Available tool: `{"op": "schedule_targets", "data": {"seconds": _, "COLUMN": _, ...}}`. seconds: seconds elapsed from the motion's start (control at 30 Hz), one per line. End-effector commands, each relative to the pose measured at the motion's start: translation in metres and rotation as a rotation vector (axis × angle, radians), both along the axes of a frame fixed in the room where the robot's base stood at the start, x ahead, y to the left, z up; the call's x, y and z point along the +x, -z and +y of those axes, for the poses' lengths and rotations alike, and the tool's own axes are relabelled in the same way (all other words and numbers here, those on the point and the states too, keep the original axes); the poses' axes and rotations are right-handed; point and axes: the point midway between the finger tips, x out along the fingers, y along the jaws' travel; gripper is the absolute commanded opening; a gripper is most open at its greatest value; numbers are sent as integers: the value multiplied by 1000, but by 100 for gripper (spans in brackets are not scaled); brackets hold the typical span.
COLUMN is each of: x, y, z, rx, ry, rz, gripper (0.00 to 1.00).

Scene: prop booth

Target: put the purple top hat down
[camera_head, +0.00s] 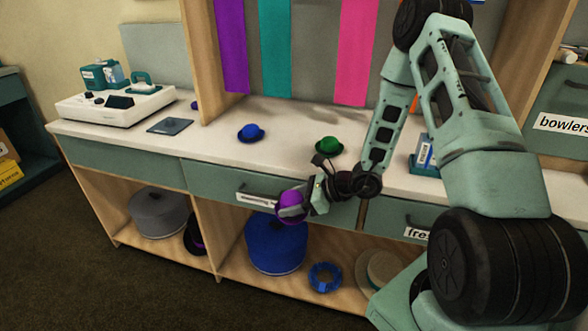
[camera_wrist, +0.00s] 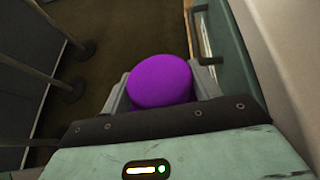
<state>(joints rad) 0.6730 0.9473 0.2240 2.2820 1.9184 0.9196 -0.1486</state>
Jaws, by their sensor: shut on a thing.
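The purple top hat (camera_head: 291,206) is held in my gripper (camera_head: 296,211), in front of the counter's drawer fronts and below the counter top's front edge. In the wrist view its round purple top (camera_wrist: 160,80) sits between the two grey fingers, which are shut on it. Its brim is mostly hidden by the fingers and the gripper body. Below it in the wrist view is dark floor, with a drawer front close on the right.
The white counter top (camera_head: 290,119) bears a blue hat (camera_head: 250,133), a green hat (camera_head: 329,145) and, at left, a white machine (camera_head: 115,106). Free counter lies between the hats.

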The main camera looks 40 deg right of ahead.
Motion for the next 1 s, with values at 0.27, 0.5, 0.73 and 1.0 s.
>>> {"op": "schedule_targets", "data": {"seconds": 0.27, "x": -19, "y": 69, "z": 20, "rx": 3, "ry": -119, "rz": 2, "gripper": 40}}
{"op": "schedule_targets", "data": {"seconds": 0.5, "x": -28, "y": 103, "z": 28, "rx": 3, "ry": -176, "rz": -1, "gripper": 40}}
{"op": "schedule_targets", "data": {"seconds": 0.73, "x": -27, "y": 81, "z": 29, "rx": -1, "ry": -182, "rz": -4, "gripper": 40}}
{"op": "schedule_targets", "data": {"seconds": 1.0, "x": -27, "y": 42, "z": 28, "rx": 0, "ry": -180, "rz": -2, "gripper": 40}}
